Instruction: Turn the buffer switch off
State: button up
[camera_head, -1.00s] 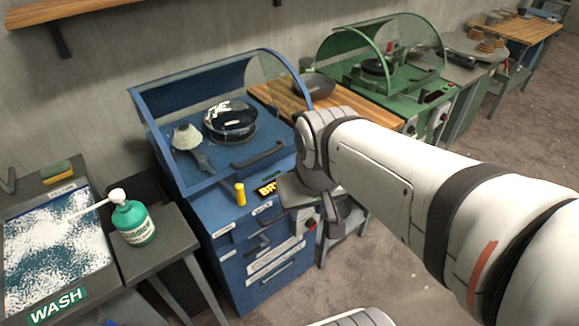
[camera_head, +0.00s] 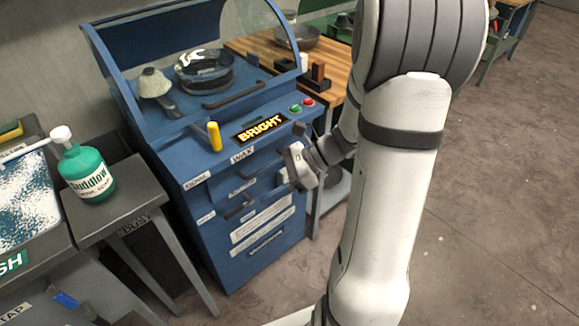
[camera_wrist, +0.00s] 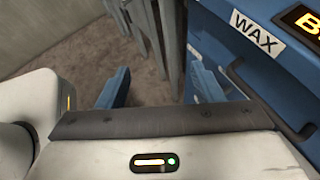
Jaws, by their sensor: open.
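The blue buffing machine (camera_head: 235,235) stands at centre left, with a curved clear hood. A lit BRIGHT sign (camera_head: 260,129) is on its front ledge. A green button (camera_head: 295,108) and a red button (camera_head: 309,102) sit right of the sign. A yellow lever (camera_head: 214,136) stands upright left of it. None of these is labelled legibly as a switch. My gripper (camera_head: 288,172) is in front of the machine's right front, below the buttons. In the wrist view my gripper (camera_wrist: 160,86) is open with nothing between its blue fingers. Contact with the front cannot be told.
A WAX label (camera_wrist: 257,33) and a dark handle beside it are close to my right finger. A green soap bottle (camera_head: 87,172) stands on a side table (camera_head: 125,190) at left. A wooden bench (camera_head: 255,47) is behind. Floor at right is clear.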

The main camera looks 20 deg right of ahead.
jog(key=w+d+f+m+t+h+b, duration=0.1)
jog(key=w+d+f+m+t+b, duration=0.3)
jog(key=d+f+m, duration=0.35)
jog(key=w+d+f+m+t+h+b, duration=0.1)
jog(key=w+d+f+m+t+b, duration=0.15)
jog(key=d+f+m+t, duration=0.5)
jog(key=w+d+f+m+t+h+b, duration=0.15)
jog(key=d+f+m+t+b, duration=0.3)
jog(key=f, duration=0.45)
jog(key=shift+m+g, duration=0.75)
jog(key=shift+g, duration=0.15)
jog(key=x, duration=0.2)
jog(key=b+x, duration=0.1)
jog(key=x, duration=0.5)
jog(key=shift+w+d, duration=0.25)
jog(key=shift+d, duration=0.15)
jog(key=shift+c, duration=0.2)
jog(key=c, duration=0.9)
